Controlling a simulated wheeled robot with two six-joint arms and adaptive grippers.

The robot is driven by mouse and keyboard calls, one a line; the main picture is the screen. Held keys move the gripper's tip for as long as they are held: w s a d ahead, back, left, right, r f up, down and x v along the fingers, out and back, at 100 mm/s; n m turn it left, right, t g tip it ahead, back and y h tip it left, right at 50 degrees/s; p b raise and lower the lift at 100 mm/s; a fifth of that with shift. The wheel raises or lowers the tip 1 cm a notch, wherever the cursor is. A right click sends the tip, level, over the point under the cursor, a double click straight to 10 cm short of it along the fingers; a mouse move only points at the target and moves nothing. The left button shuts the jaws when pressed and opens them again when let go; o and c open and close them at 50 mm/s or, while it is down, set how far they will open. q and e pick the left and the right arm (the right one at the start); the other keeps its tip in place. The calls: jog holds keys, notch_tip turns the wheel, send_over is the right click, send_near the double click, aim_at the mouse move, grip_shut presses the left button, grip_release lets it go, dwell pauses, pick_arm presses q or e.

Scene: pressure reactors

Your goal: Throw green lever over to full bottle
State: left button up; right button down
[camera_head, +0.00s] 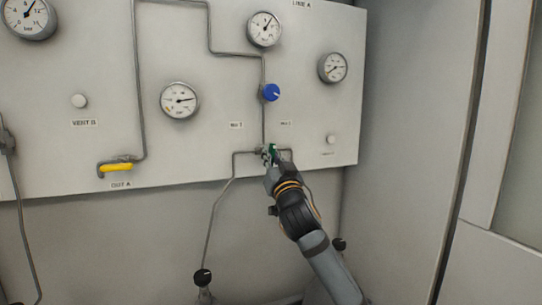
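Thin pipes run from the valve to both sides and down. The bottles are not clearly visible. My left gripper is not in view.
The grey panel (215,60) carries several gauges, a blue knob (271,92) just above my gripper and a yellow lever (116,167) at left. Black knobs (203,277) stand below on the hanging pipes. A grey wall (415,120) bounds the right side.

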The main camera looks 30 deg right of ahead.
dwell(0.4)
jog(key=n+y, duration=0.1)
jog(key=n, duration=0.1)
jog(key=shift+n+y, duration=0.3)
jog(key=shift+n, duration=0.1)
jog(key=n+y, duration=0.2)
jog(key=n, duration=0.2)
jog(key=shift+t, duration=0.4)
jog(key=n+y, duration=0.2)
jog(key=n, duration=0.1)
jog(key=shift+n+p, duration=0.3)
jog(key=shift+n, duration=0.1)
jog(key=shift+n+g+y+p, duration=0.6)
jog(key=shift+n+y, duration=0.7)
jog(key=shift+n, duration=1.1)
jog(key=c, duration=1.4)
grip_release()
